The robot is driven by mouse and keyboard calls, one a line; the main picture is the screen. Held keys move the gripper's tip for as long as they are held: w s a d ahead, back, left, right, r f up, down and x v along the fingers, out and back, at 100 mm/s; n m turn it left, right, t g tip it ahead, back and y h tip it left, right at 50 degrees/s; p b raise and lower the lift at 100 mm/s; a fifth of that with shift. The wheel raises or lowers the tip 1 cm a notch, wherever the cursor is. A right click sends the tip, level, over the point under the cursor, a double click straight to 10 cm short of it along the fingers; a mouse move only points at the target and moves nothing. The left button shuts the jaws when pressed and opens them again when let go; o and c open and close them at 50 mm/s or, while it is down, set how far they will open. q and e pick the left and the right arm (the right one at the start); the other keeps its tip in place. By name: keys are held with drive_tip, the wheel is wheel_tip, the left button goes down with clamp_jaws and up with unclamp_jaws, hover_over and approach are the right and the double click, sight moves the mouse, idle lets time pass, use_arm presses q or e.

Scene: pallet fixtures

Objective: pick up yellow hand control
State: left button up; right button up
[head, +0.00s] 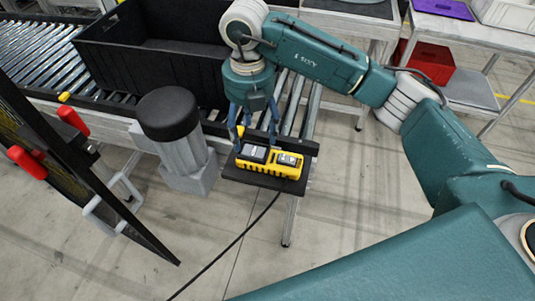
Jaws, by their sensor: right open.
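The yellow hand control (270,161), with dark button panels on its top, lies on a small black shelf (262,181) at the end of the conveyor. A black cable (228,247) runs from the shelf area down to the floor. My right gripper (254,123) points down just behind the hand control, with its fingers apart. One finger is close to the hand control's left end; I cannot tell whether it touches. My left gripper is not in view.
A large black crate (155,60) stands on the roller conveyor (38,50). A grey motor with a black cap (168,114) is left of the shelf. A dark frame with red handles (72,119) is at left. A red bin (428,65) sits by tables at right.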

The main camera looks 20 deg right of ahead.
sight(255, 151)
drive_tip(key=shift+s+d+f+p, duration=0.1)
drive_tip(key=shift+s+f+p, duration=0.1)
drive_tip(key=shift+f+p, duration=0.55)
drive_tip(key=f, duration=0.1)
drive_tip(key=f+p, duration=0.1)
drive_tip(key=f, duration=0.1)
drive_tip(key=shift+w+d+p, duration=0.2)
drive_tip(key=shift+w+p, duration=0.05)
drive_tip(key=shift+p, duration=0.05)
wheel_tip(255, 151, down, 2)
drive_tip(key=shift+f, duration=0.1)
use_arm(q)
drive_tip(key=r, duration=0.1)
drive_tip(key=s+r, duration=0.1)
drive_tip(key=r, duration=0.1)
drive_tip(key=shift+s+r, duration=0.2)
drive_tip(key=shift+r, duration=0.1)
use_arm(e)
drive_tip(key=c, duration=1.3)
